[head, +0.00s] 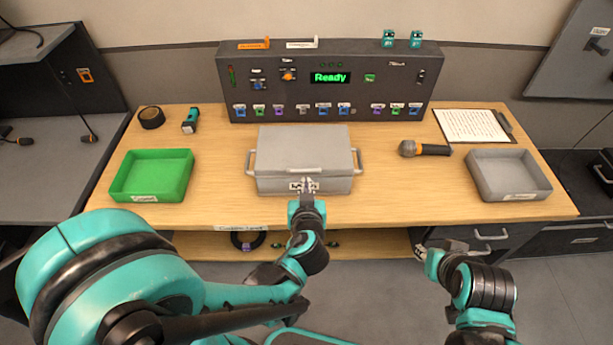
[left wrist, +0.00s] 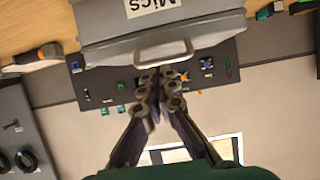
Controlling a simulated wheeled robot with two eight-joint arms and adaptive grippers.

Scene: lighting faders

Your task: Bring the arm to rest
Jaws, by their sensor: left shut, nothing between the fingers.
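My left gripper (head: 307,187) is in front of the grey lidded box (head: 300,150) at the middle of the table. Its fingers are shut and empty; they also show together in the left wrist view (left wrist: 160,80). They partly cover the label on the box's front in the head view. I cannot tell whether they touch the box. The box reads "Mics" in the left wrist view (left wrist: 190,35), and its lid is closed. My right gripper (head: 424,250) hangs below the table's front edge at the right, small and hard to read, away from any object.
The fader console (head: 300,92) reads "Ready" at the back. A green tray (head: 150,176) is at the left and a grey tray (head: 508,174) at the right. A microphone (head: 424,149), a clipboard (head: 472,125), a tape roll (head: 151,117) and a teal-black device (head: 190,121) lie around.

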